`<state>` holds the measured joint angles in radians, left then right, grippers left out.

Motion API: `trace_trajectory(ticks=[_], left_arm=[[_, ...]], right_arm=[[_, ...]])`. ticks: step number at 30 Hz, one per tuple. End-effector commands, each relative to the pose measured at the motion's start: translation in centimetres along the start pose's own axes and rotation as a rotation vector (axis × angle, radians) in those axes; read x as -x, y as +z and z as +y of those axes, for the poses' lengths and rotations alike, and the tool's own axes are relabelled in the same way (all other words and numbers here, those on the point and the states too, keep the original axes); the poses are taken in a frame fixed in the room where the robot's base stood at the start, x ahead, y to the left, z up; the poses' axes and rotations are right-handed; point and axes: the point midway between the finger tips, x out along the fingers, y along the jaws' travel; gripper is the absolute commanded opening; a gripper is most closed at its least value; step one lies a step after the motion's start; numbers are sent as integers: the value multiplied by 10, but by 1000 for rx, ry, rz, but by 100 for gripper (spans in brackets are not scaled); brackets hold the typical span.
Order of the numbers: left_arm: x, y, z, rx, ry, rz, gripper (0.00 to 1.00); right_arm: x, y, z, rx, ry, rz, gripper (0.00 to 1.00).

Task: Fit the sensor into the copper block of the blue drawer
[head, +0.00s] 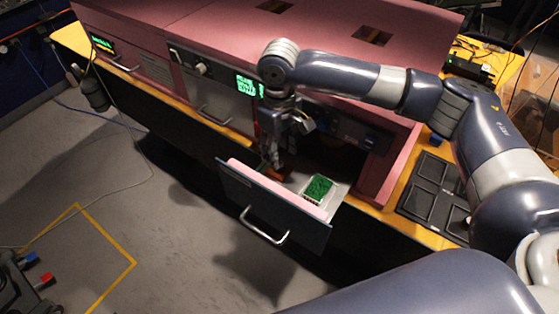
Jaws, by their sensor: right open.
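The blue drawer (268,222) is pulled out of the pink foam enclosure, its dark blue front and metal handle facing the floor side. My right gripper (273,164) points down over the left part of the open drawer and is open. A small copper-brown block (277,174) shows just under its fingertips, partly hidden by them. I cannot make out the sensor, in the block or elsewhere.
A white box with green contents (319,187) sits in the drawer, right of the gripper. The pink enclosure (200,35) rises behind. A dark tray with compartments (433,195) lies on the yellow bench at right. Grey floor (100,170) lies open at left, with a loose cable.

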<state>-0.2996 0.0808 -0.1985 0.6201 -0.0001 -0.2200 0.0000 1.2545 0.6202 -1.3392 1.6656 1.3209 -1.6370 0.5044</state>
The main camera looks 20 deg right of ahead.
Motion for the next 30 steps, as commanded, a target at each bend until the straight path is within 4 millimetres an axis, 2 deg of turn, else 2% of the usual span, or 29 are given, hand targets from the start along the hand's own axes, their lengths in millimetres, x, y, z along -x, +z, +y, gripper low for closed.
trace_trajectory(ticks=[1, 6, 12, 17, 30], left_arm=[[-7, 0, 0, 0, 0, 1, 0], [-16, 1, 0, 0, 0, 1, 0], [-21, 1, 0, 0, 0, 1, 0], [-21, 1, 0, 0, 0, 1, 0], [-20, 1, 1, -2, 1, 1, 0]], right_arm=[[9, -1, 0, 0, 0, 6, 44], [44, -1, 0, 1, 1, 4, 44], [69, 0, 0, 0, 1, 1, 44], [75, 0, 0, 0, -1, -1, 44], [76, 0, -1, 0, -4, 0, 44]])
